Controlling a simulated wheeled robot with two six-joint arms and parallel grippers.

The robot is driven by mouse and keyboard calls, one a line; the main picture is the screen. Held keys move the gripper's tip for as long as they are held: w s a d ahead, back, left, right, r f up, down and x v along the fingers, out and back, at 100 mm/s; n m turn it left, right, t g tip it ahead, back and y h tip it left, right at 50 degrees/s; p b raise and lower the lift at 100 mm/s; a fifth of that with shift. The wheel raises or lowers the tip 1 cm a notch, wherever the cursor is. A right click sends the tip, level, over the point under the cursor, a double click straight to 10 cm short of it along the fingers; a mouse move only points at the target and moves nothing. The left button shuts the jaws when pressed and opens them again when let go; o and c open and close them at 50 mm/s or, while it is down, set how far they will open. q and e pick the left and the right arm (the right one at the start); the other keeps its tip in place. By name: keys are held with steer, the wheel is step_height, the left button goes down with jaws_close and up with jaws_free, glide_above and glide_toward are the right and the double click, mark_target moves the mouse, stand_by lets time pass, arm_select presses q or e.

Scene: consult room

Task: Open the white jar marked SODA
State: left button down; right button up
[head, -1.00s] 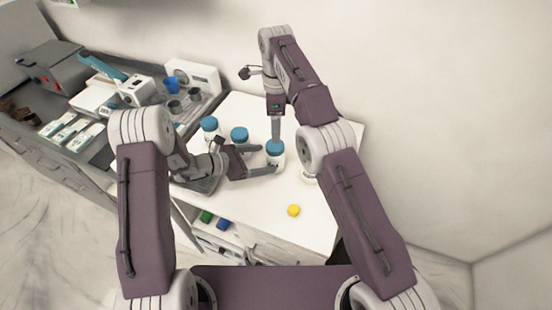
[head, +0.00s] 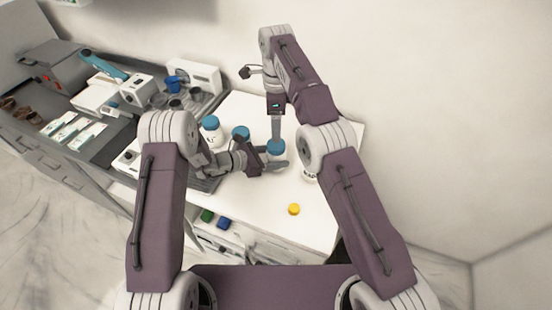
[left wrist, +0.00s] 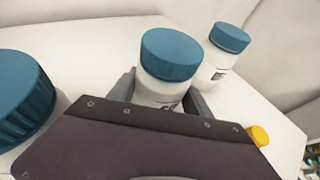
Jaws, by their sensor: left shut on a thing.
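A white jar with a blue lid (head: 276,147) stands upright on the white table. In the left wrist view its body (left wrist: 160,93) sits between my left fingers; its label is mostly hidden, so I cannot read SODA. My left gripper (head: 277,163) is shut on this jar, below the lid. My right gripper (head: 276,137) points down just above or behind the lid in the head view. The left wrist view shows nothing on the lid. I cannot tell how far apart the right fingers are.
Other blue-lidded white jars stand at left (head: 211,129) and beside the held one (head: 241,132). Another white jar (head: 309,177) is partly behind my right arm. A yellow round thing (head: 293,209) lies near the front. A counter with devices is at left.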

mark_target(276, 146)
steer(key=m, duration=0.5)
steer(key=shift+m, duration=0.3)
steer(key=m, duration=0.3)
steer(key=shift+f, duration=4)
steer(key=c, duration=1.5)
steer(key=n, duration=0.4)
steer(key=shift+n, duration=0.3)
steer(key=n, duration=0.9)
steer(key=shift+n, duration=0.3)
steer(key=n, duration=0.6)
steer(key=shift+n, duration=0.3)
steer(key=n, duration=0.6)
steer(key=shift+r+n, duration=0.1)
steer(key=shift+n, duration=0.2)
steer(key=n, duration=1.2)
steer(key=shift+n, duration=0.4)
steer(key=n, duration=1.3)
steer(key=shift+r+n, duration=0.1)
steer(key=shift+n, duration=0.2)
